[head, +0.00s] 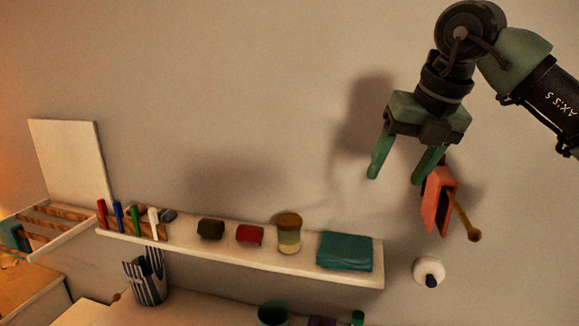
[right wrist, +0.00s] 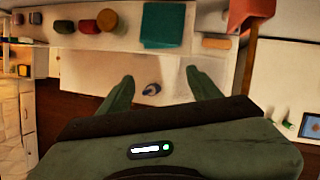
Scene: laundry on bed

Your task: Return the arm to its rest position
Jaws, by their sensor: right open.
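My right gripper (head: 398,178) hangs from the arm at the upper right of the head view. Its two green fingers are spread apart and point down, with nothing between them. It is above the right end of the wall shelf and apart from it. In the right wrist view the fingers (right wrist: 159,78) are also spread. A small dark blue item (right wrist: 152,88) shows beyond the gap between them, on a pale surface. My left gripper is not in view.
A white shelf (head: 330,274) holds several markers, a dark green block (head: 211,229), a red block (head: 249,235), a jar (head: 289,234) and a teal folded cloth (head: 345,251). A coral holder (head: 431,199) is close behind the right finger. The wall above the shelf is clear.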

